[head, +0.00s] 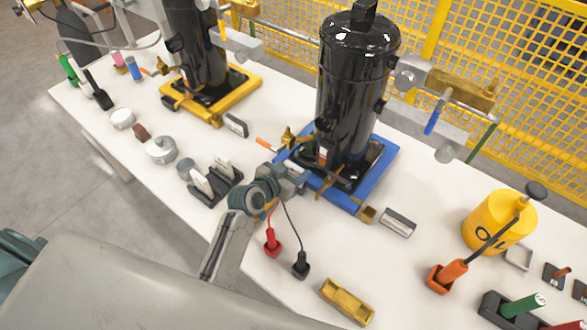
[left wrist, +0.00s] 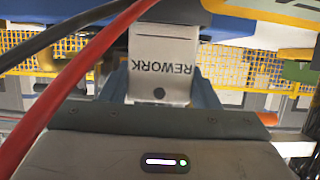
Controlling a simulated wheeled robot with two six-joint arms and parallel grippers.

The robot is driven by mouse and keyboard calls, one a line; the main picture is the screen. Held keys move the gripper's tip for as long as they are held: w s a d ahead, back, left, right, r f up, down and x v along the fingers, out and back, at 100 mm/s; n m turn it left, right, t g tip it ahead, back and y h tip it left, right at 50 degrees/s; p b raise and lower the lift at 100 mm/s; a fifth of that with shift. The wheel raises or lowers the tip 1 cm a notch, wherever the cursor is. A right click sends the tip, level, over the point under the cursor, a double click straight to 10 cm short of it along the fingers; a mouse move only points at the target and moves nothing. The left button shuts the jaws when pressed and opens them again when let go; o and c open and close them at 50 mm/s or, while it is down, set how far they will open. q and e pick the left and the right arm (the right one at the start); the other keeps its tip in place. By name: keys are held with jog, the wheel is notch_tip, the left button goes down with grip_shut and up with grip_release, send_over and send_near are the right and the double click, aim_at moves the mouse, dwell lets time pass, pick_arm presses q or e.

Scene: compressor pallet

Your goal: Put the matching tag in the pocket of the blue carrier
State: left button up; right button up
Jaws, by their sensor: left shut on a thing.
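The blue carrier (head: 376,184) stands on the white table under a black compressor (head: 345,95). My left gripper (head: 300,174) is at the carrier's left front edge. In the left wrist view it is shut on a pale tag (left wrist: 162,60) that reads REWORK, upside down in that picture. The carrier's blue edge (left wrist: 80,12) shows above the tag there. The pocket is not clear in either view, and I cannot tell whether the tag touches it. My right gripper is not in view.
A yellow carrier (head: 243,90) with another compressor stands at the back left. Red (head: 271,243) and black (head: 301,265) clips with leads lie near my arm.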

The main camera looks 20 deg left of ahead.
pick_arm(q)
jog(key=shift+f, duration=0.1)
jog(key=shift+f+b, duration=0.5)
jog(key=o, duration=1.1)
jog(key=c, duration=0.3)
jog(key=shift+c, duration=0.2)
